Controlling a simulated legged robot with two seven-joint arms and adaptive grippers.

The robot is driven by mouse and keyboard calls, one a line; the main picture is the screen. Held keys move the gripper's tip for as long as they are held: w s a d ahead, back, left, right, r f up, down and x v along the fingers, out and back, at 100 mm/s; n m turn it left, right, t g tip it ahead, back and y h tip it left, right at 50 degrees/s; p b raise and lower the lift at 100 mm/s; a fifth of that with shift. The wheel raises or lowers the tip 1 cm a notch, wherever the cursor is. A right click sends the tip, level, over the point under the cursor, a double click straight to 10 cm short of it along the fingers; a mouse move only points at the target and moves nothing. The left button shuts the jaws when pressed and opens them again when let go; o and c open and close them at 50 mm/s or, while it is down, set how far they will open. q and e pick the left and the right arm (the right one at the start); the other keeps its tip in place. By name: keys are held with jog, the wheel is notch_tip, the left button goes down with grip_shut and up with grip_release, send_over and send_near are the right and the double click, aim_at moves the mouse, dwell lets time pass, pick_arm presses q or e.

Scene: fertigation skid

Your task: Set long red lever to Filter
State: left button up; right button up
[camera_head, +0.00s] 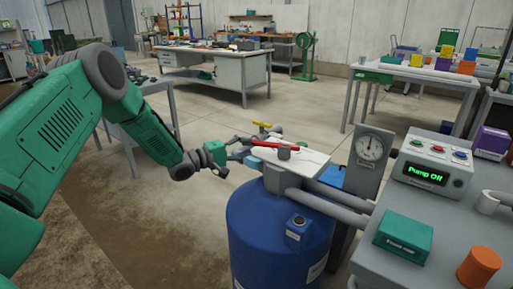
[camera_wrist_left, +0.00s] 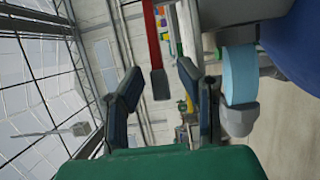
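The long red lever (camera_head: 272,146) sits on top of the blue tank (camera_head: 265,225), over a white plate (camera_head: 312,163), its free end pointing left. I cannot read any position marking, including Filter. My left gripper (camera_head: 220,151) is just left of the lever's free end. In the left wrist view, the gripper's two dark fingers (camera_wrist_left: 157,82) are spread apart, and the red lever (camera_wrist_left: 152,40) reaches down into the gap between them. I see no finger touching it. My right gripper is in neither view.
A small yellow handle (camera_head: 262,125) is just behind the lever. A pressure gauge (camera_head: 370,148), a control box reading "Pump Off" (camera_head: 427,172), a green box (camera_head: 403,237) and an orange container (camera_head: 479,267) stand to the right. Open floor lies left of the tank.

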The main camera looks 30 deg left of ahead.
aim_at(256, 141)
pick_arm(q)
jog(key=shift+b+x, duration=0.3)
jog(key=shift+x, duration=1.75)
grip_shut()
jog(key=shift+s, duration=0.1)
